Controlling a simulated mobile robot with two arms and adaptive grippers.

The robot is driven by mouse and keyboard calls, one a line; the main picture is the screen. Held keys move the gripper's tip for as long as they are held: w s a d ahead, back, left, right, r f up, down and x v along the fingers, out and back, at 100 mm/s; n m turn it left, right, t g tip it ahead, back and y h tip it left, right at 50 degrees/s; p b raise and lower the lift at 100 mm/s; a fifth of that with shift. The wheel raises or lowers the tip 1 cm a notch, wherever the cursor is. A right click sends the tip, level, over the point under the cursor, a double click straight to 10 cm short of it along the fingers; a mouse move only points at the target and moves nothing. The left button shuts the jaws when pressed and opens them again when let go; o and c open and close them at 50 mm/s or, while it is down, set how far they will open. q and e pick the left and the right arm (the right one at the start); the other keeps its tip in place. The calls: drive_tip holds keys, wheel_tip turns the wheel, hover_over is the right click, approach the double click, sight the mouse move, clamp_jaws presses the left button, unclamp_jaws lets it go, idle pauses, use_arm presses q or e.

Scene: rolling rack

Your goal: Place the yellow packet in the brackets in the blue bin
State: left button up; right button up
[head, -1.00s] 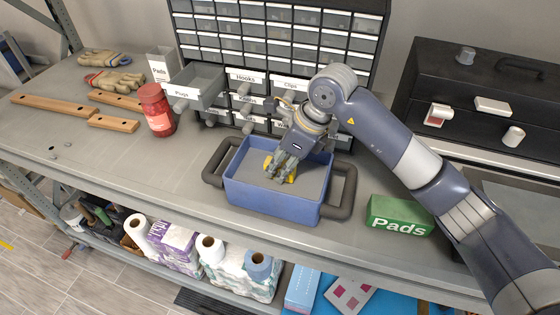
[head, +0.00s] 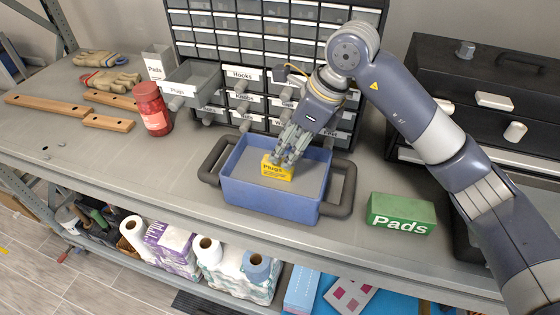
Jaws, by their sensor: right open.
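The yellow packet (head: 277,168), labelled "Plugs", is inside the blue bin (head: 268,203), resting on its grey floor near the middle. The bin stands on the workbench with a dark handle on each side. My right gripper (head: 285,157) is open, with its fingertips just above and behind the packet, pointing down into the bin. The fingers partly overlap the packet's upper edge, and I cannot tell whether they touch it. The drawer labelled "Plugs" (head: 184,87) is pulled out from the cabinet behind. My left gripper is not in view. No brackets are recognisable.
A green Pads box (head: 401,214) stands right of the bin, and a red jar (head: 153,109) left of it. The drawer cabinet (head: 275,40) rises close behind my right gripper. A black toolbox (head: 490,75) stands at the right. The front left bench top is clear.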

drive_tip(key=b+v, duration=0.1)
drive_tip(key=v, duration=0.4)
drive_tip(key=shift+d+r, duration=0.1)
drive_tip(key=shift+r, duration=0.3)
